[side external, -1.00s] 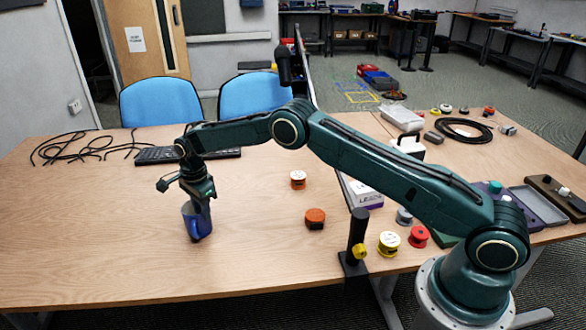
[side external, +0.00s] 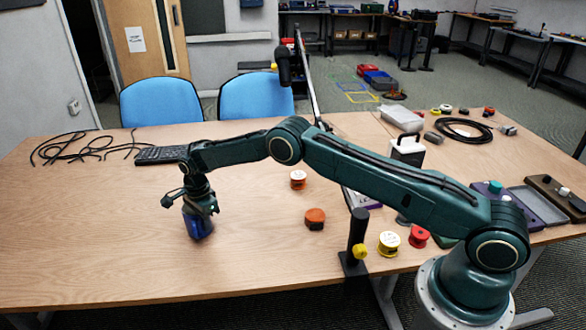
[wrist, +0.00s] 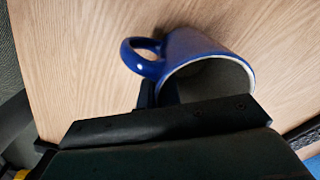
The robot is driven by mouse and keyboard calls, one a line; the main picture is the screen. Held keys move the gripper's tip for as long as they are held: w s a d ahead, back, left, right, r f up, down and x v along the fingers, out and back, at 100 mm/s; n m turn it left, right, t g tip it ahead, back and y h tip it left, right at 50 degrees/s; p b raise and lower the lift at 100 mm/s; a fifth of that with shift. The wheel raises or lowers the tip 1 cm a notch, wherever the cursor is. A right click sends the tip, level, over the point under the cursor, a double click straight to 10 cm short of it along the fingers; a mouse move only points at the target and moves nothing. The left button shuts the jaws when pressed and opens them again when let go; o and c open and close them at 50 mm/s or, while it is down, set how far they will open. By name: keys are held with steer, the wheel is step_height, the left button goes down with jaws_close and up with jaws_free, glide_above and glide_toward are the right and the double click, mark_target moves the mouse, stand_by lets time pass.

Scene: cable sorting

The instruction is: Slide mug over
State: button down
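The blue mug (side external: 199,228) is on the left part of the wooden table, directly below my gripper (side external: 200,208). My gripper hides its upper part in the side view, and the mug looks slightly tilted there. In the wrist view, the mug (wrist: 193,47) shows its blue outside, pale rim, grey inside and looped handle at the left. The dark end of my gripper (wrist: 152,97) overlaps the near rim beside the handle. The fingertips are mostly hidden, so I cannot tell whether they are closed on the mug wall.
A black keyboard (side external: 160,155) and loose black cables (side external: 75,147) lie behind the mug. An orange-and-white spool (side external: 298,180) and a dark orange one (side external: 315,218) stand to the right. A black post (side external: 356,240) stands farther right. The table left and front of the mug is clear.

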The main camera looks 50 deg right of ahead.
steer(key=shift+d, duration=0.1)
stand_by(0.3)
steer(key=shift+s+d, duration=6.95)
steer(key=shift+s, duration=0.1)
steer(key=c, duration=1.5)
jaws_free()
steer(key=shift+c, duration=0.2)
steer(key=shift+r, duration=0.15)
step_height(320, 180, up, 14)
steer(key=shift+s+f, duration=0.15)
steer(key=shift+f, duration=0.1)
